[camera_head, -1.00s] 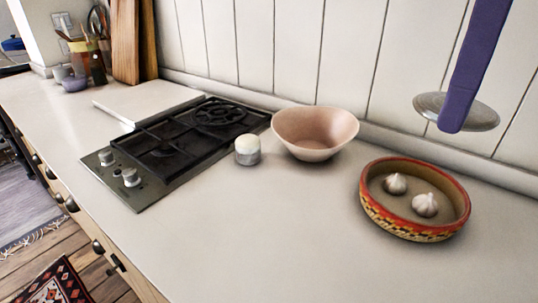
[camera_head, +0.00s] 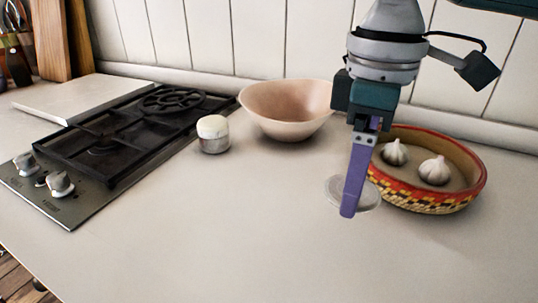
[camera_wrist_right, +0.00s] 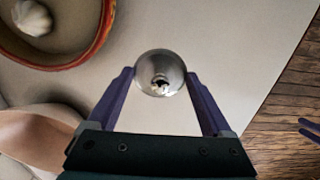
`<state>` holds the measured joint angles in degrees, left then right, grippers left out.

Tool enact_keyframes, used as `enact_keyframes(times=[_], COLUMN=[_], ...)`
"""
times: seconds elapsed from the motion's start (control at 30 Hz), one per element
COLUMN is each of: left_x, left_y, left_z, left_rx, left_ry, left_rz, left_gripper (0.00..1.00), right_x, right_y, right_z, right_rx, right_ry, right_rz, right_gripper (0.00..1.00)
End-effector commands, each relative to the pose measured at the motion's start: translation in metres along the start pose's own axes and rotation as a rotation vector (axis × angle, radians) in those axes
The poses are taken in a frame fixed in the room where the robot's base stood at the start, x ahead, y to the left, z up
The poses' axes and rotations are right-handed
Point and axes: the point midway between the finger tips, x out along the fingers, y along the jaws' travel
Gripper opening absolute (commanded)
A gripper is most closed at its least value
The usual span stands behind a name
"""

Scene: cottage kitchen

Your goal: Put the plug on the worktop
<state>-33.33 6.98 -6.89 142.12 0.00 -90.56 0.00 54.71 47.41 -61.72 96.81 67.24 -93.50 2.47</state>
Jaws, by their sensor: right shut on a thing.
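The plug is a round, shiny metal disc (camera_head: 368,196) with a dark centre. My right gripper (camera_head: 348,212) points down and is shut on it, in front of the red-rimmed bowl. In the right wrist view the plug (camera_wrist_right: 160,66) sits between the tips of the two purple fingers. The pale worktop (camera_head: 230,225) lies beneath it; I cannot tell whether the plug touches it. At the right edge of the wrist view, two small purple prongs (camera_wrist_right: 311,129) show over the wooden floor, probably my left gripper; their opening is unclear.
A patterned bowl (camera_head: 425,203) with two garlic bulbs stands right of the gripper. A pink bowl (camera_head: 287,112) and a white-topped pot (camera_head: 213,135) stand left of it, beside the gas hob (camera_head: 100,150). The front middle of the worktop is clear.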

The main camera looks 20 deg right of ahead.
Motion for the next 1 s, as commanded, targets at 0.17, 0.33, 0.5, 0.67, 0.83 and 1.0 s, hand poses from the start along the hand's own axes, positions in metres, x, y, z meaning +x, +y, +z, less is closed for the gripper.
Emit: enact_keyframes(times=[0.17,0.33,0.5,0.67,0.83,1.0], left_x=[0.003,0.008,0.010,0.010,0.010,0.010], left_y=[0.002,0.002,0.002,0.002,0.001,0.000], left_z=[0.001,0.002,0.003,0.003,0.003,0.003], left_rx=[-0.005,-0.007,-0.007,-0.006,-0.002,0.002], left_ry=[0.001,0.001,0.001,0.001,0.001,0.001], left_rz=[0.004,0.005,0.005,0.004,0.001,-0.002], left_gripper=[0.50,0.50,0.50,0.50,0.50,0.50], right_x=[0.019,0.045,0.061,0.061,0.063,0.064], right_y=[0.000,0.000,0.000,0.000,0.000,0.000], right_z=[0.000,0.000,0.000,0.000,0.000,-0.001], right_rx=[0.001,-0.001,0.000,0.000,0.000,0.000], right_ry=[0.001,-0.001,0.000,0.001,0.001,0.001], right_rz=[0.000,0.000,0.001,0.001,0.001,0.002], right_gripper=[0.18,0.18,0.18,0.18,0.18,0.99])
